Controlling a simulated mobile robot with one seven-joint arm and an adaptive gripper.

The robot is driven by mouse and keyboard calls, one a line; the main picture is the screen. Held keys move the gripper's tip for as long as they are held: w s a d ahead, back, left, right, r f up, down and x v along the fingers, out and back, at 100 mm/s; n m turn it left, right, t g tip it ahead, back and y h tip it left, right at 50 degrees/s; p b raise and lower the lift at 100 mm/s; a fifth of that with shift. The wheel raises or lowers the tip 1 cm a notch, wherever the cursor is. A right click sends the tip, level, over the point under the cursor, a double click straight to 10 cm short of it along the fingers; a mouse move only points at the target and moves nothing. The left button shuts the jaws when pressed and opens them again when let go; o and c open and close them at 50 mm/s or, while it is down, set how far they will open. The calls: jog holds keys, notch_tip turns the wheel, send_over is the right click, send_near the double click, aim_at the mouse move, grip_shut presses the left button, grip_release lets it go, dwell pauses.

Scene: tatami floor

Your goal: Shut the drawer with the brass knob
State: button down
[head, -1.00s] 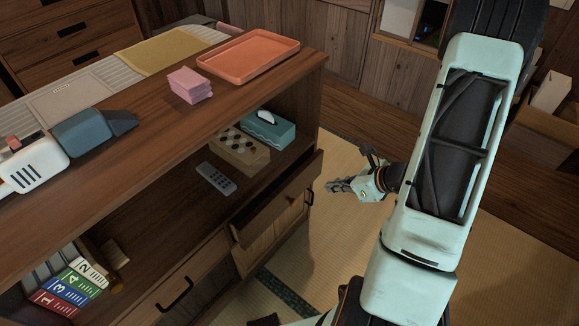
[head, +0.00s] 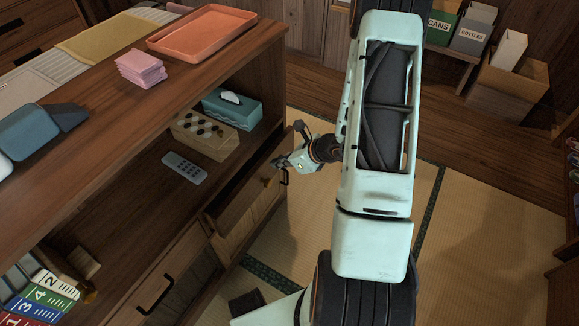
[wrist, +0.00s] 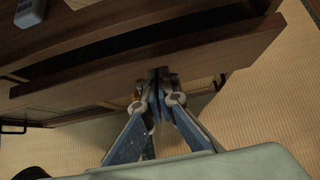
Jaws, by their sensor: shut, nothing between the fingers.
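The drawer (head: 235,206) is pulled partly out of the wooden cabinet, with a dark gap behind its front board. Its brass knob (head: 267,182) shows on the front in the head view. My gripper (head: 280,163) is shut and empty, at the outer face of the drawer front near its right part. In the wrist view the closed fingertips (wrist: 158,74) meet the drawer front (wrist: 215,62) or sit just off it; I cannot tell if they touch. A bit of the knob (wrist: 136,94) shows left of the fingers, partly hidden.
The open shelf above the drawer holds a remote (head: 184,168), a patterned box (head: 205,136) and a teal tissue box (head: 232,107). An orange tray (head: 202,32) and pink stack (head: 141,68) lie on top. A lower door has a black handle (head: 155,295). Tatami (head: 470,225) is clear at right.

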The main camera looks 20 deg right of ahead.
aim_at(266, 158)
jog(key=shift+w+a, duration=0.3)
jog(key=shift+w, duration=0.15)
jog(key=shift+w+a+b, duration=0.55)
jog(key=shift+w+a, duration=0.25)
jog(key=shift+w, duration=0.25)
